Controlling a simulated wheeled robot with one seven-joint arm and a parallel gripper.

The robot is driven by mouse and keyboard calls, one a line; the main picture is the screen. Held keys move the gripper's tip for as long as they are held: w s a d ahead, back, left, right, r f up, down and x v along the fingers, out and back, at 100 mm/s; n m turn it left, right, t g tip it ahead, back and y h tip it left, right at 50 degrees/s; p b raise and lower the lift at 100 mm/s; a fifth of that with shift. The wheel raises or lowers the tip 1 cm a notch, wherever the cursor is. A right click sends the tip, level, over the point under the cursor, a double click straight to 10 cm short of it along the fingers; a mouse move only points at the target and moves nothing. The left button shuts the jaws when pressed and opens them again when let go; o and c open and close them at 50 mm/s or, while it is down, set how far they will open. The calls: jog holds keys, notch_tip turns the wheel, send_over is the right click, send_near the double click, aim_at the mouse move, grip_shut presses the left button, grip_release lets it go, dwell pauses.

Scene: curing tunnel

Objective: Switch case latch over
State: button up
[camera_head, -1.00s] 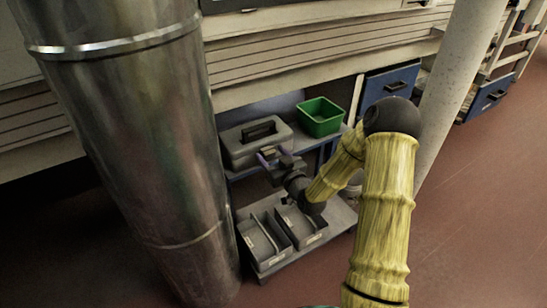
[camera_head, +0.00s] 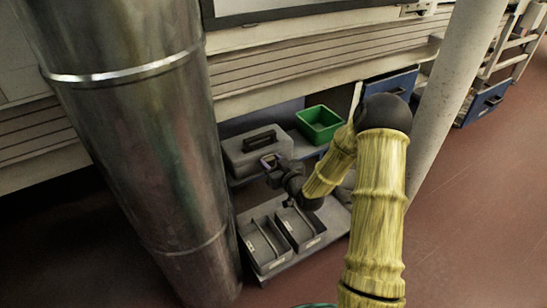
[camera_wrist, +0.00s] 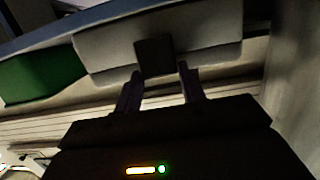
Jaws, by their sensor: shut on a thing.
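The grey case (camera_head: 241,160) with a dark top handle sits on the blue shelf at the centre of the head view. Its front also shows in the wrist view (camera_wrist: 215,35), with the dark square latch (camera_wrist: 155,57) at the middle. My gripper (camera_head: 268,160) is at the case's front. In the wrist view its two fingers (camera_wrist: 160,75) stand on either side of the latch, shut on it. The latch itself is hidden behind my gripper in the head view.
A green bin (camera_head: 319,124) stands to the right of the case. Grey trays (camera_head: 264,245) sit on the lower shelf. A large metal pipe (camera_head: 150,160) is close on the left. A pale post (camera_head: 440,110) rises on the right. Open floor lies at the right.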

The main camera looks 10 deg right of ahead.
jog(key=shift+w+a+r+g+p, duration=0.1)
jog(key=shift+w+r+g+p, duration=0.3)
jog(key=shift+g+p, duration=0.95)
jog(key=shift+h+p, duration=0.3)
jog(key=shift+p, duration=0.45)
jog(key=shift+f, duration=0.15)
jog(key=o, duration=1)
